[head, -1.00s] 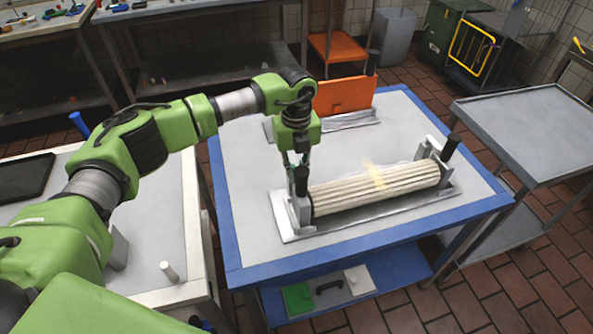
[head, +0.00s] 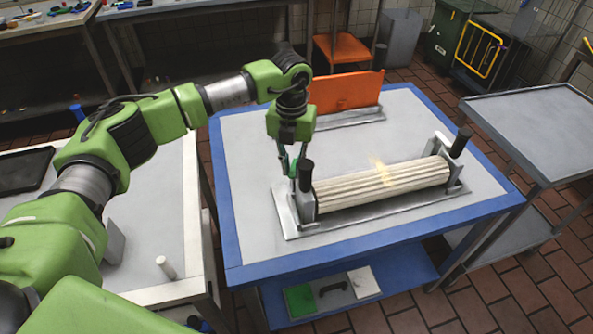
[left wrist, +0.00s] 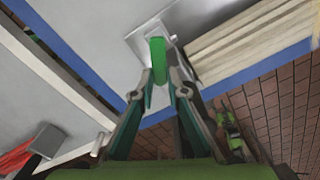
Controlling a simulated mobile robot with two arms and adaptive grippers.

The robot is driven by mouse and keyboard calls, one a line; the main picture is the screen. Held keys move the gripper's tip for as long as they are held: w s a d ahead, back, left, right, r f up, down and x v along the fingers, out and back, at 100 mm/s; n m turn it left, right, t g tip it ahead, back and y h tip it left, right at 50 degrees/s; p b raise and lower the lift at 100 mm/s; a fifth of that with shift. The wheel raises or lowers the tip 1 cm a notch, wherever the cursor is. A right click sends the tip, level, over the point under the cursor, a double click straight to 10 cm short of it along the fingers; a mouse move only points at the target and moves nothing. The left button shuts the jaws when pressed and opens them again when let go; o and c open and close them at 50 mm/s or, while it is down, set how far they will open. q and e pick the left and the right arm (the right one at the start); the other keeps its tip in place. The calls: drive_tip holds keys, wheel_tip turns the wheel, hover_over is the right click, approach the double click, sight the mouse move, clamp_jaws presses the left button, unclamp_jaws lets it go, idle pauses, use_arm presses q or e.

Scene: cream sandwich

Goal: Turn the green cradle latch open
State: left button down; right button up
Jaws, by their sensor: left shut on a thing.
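The cradle is a grey metal base plate (head: 395,206) with upright end brackets, on the blue-edged table. A cream ribbed roller (head: 380,186) lies across it between the brackets. The green latch (left wrist: 158,60) is at the cradle's left end, and a little of its green shows in the head view. My left gripper (head: 291,174) is beside the left bracket and its black knob. In the left wrist view its fingers (left wrist: 160,84) are shut on the near end of the latch. The latch's pivot is hidden. My right gripper is in neither current view.
A black knob (head: 306,176) stands close by the left gripper; another (head: 461,143) is at the right end. An orange panel (head: 346,92) stands at the table's back. The table top (head: 245,150) is clear left of the cradle. A grey cart (head: 535,125) stands right.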

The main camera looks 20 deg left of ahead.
use_arm(q)
drive_tip(key=shift+w+a+m+b, duration=0.35)
drive_tip(key=shift+a+m+b, duration=0.4)
drive_tip(key=shift+m, duration=1.3)
drive_tip(key=shift+w+a+m+b, duration=0.4)
drive_tip(key=shift+m+b, duration=0.6)
drive_tip(key=shift+m, duration=1)
drive_tip(key=shift+w+a+m+b, duration=0.25)
drive_tip(key=shift+a+m+b, duration=0.55)
drive_tip(key=shift+m, duration=1.25)
drive_tip(key=shift+r, duration=0.1)
drive_tip(key=c, duration=2)
unclamp_jaws()
wheel_tip(320, 180, up, 12)
drive_tip(key=shift+f, duration=0.1)
